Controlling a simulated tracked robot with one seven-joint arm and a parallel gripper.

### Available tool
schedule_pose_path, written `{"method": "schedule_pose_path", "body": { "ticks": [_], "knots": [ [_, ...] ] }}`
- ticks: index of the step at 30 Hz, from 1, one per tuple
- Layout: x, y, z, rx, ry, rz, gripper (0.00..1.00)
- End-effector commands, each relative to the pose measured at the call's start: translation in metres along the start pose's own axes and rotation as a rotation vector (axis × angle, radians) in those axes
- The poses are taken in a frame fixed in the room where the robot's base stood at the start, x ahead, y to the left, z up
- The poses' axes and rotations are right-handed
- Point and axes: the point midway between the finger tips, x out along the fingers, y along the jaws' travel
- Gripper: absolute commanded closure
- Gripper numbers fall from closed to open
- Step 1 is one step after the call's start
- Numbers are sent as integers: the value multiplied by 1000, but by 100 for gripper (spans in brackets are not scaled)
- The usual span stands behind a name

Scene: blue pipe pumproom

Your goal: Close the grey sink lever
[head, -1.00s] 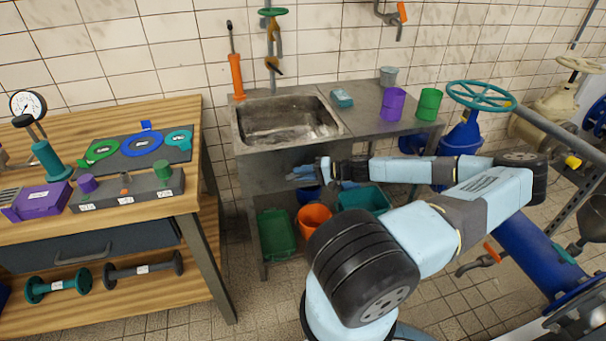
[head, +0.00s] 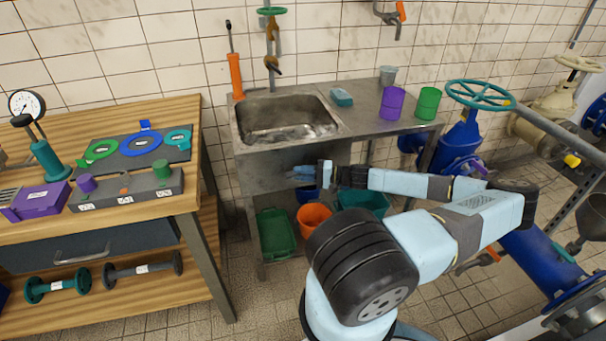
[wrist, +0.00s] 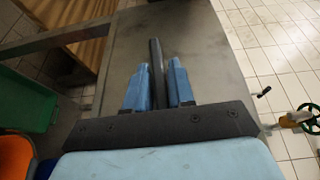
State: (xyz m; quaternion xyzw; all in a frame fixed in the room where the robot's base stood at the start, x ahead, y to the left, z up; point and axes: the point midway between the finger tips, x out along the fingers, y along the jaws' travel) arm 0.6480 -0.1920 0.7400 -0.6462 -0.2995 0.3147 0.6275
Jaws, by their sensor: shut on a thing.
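The grey sink lever (wrist: 156,62) is a dark bar in front of the sink stand's plain metal front (wrist: 195,45) in the wrist view. My gripper (wrist: 158,78) has a blue finger on each side of the lever and is shut on it. In the head view my gripper (head: 308,173) is at the stand's front, just below the sink basin (head: 285,135). The lever is too small and hidden to make out there.
Below the stand are a green crate (head: 275,235), an orange bucket (head: 313,217) and a teal crate (head: 372,203). A purple cup (head: 392,103) and a green cup (head: 428,102) stand on top. A wooden workbench (head: 120,222) is at left, blue pipework (head: 535,248) at right.

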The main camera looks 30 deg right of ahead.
Motion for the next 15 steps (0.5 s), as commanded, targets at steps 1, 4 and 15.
{"method": "schedule_pose_path", "body": {
  "ticks": [1,4,15],
  "knots": [
    [-2,5,-1,4,6,8,100],
    [-2,5,-1,4,6,8,68],
    [-3,2,0,1,2,4,62]
  ]
}}
